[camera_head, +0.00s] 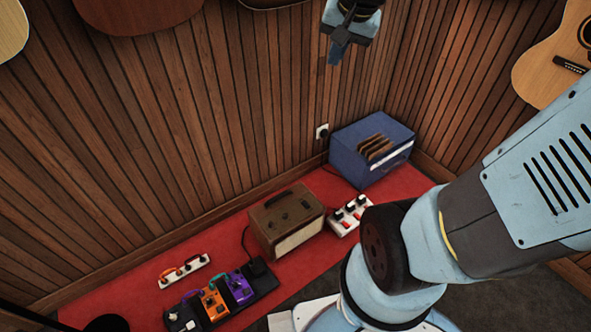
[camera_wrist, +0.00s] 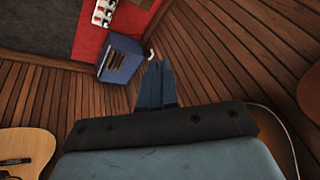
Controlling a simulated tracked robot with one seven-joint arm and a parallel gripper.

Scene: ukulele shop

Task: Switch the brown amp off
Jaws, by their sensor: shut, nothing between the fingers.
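The brown amp (camera_head: 287,221) sits on the red mat against the wood-slat wall in the head view, with dark knobs on its top face. A small part of a brown thing, perhaps the amp, shows at the top edge of the wrist view. The state of its switch is too small to tell. My gripper (camera_head: 338,52) is high up near the top of the head view, well above and apart from the amp. In the wrist view my gripper (camera_wrist: 157,66) has its fingers together and empty.
A blue box (camera_head: 372,158) stands right of the amp; it also shows in the wrist view (camera_wrist: 121,60). A white switch unit (camera_head: 349,214) lies between them. A pedalboard (camera_head: 262,280) and a white strip (camera_head: 185,270) are at left. Guitars hang on the walls, one (camera_head: 545,65) at right.

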